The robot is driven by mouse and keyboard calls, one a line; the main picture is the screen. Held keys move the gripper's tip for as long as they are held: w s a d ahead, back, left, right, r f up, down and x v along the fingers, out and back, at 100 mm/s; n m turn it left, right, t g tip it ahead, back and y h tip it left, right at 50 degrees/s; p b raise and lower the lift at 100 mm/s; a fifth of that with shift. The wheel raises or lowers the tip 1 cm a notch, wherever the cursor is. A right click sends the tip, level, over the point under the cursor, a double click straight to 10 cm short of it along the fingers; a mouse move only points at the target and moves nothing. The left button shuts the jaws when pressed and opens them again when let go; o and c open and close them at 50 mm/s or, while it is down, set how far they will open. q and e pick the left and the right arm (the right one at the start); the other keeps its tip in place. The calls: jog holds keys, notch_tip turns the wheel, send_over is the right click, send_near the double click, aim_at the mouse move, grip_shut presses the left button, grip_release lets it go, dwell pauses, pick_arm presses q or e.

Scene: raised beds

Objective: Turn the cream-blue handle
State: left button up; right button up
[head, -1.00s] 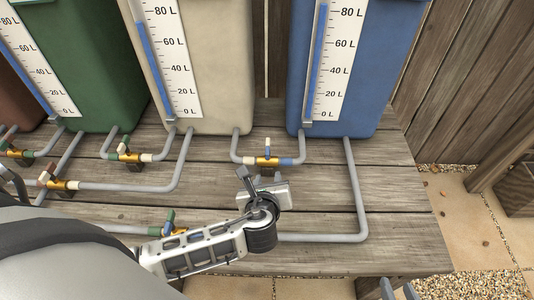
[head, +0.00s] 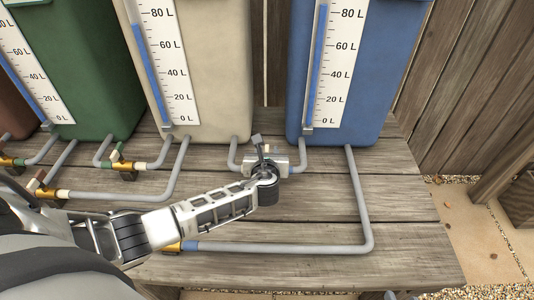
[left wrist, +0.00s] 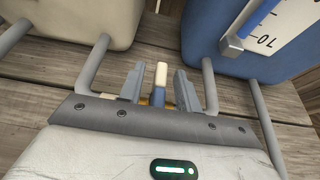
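The cream-blue handle (left wrist: 161,85) stands upright in the left wrist view, cream at the top and blue below. Its brass valve sits on the pipe between the cream tank (head: 205,80) and the blue tank (head: 365,80). My left gripper (left wrist: 159,88) is open, with one finger on each side of the handle and a small gap to each. In the head view my left gripper (head: 262,155) is over this valve and hides most of it. At the bottom edge of the head view only a sliver of grey shows, possibly my right gripper (head: 390,295).
A green tank (head: 80,80) and a brown tank stand to the left, with several other brass valves (head: 125,167) on grey pipes. A long pipe (head: 290,248) runs along the front of the wooden deck (head: 420,225). A plank wall stands at the right.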

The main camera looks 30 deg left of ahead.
pick_arm(q)
jog(key=shift+w+a+f, duration=0.25)
jog(key=shift+w, duration=0.3)
grip_shut()
